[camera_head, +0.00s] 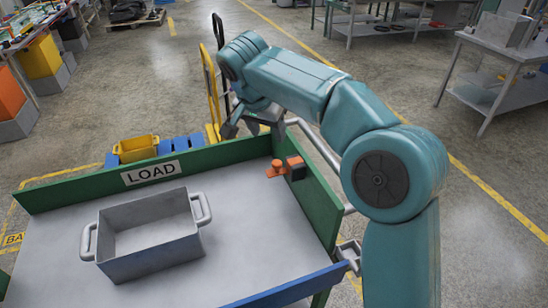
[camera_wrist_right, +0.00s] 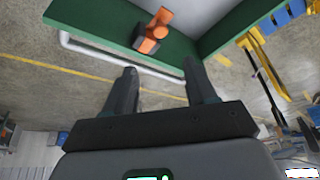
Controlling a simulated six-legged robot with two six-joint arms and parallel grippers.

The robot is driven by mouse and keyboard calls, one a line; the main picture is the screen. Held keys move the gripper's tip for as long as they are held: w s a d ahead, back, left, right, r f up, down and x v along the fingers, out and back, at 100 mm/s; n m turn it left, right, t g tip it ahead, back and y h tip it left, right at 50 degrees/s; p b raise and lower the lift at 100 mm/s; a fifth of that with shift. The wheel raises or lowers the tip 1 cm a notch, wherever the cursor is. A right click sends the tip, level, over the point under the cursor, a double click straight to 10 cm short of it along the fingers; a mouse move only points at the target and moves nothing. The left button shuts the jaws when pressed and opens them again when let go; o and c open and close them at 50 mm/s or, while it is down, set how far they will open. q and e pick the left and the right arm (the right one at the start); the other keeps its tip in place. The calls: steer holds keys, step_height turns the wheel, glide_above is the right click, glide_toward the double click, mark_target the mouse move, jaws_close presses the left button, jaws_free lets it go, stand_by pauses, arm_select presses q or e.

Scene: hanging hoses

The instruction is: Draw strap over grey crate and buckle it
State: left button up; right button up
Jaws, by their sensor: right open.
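The grey crate (camera_head: 155,261), open-topped with a handle at each end, sits on the grey deck of a cart and looks empty. An orange fitting with a dark block (camera_head: 283,167) is at the inner side of the cart's right green wall, near the far corner. It also shows in the right wrist view (camera_wrist_right: 154,31). No strap band can be made out, and none lies over the crate. My right gripper (camera_head: 254,129) is open and empty, above the far green wall near that corner. Its spread fingers (camera_wrist_right: 160,68) also show in the wrist view, apart from the orange fitting. My left gripper is not in view.
The far green wall carries a LOAD sign (camera_head: 151,172). A blue edge (camera_head: 287,290) runs along the cart's near right side. Beyond the cart stand a yellow bin (camera_head: 138,148), blue bins (camera_head: 180,145) and a yellow hand truck (camera_head: 212,88). The deck right of the crate is clear.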

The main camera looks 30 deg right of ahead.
mark_target(277, 163)
steer(key=x, duration=1.4)
steer(key=shift+a+p, duration=0.3)
steer(key=shift+a, duration=0.1)
steer(key=shift+d+f, duration=0.25)
steer(key=shift+f, duration=0.2)
jaws_close()
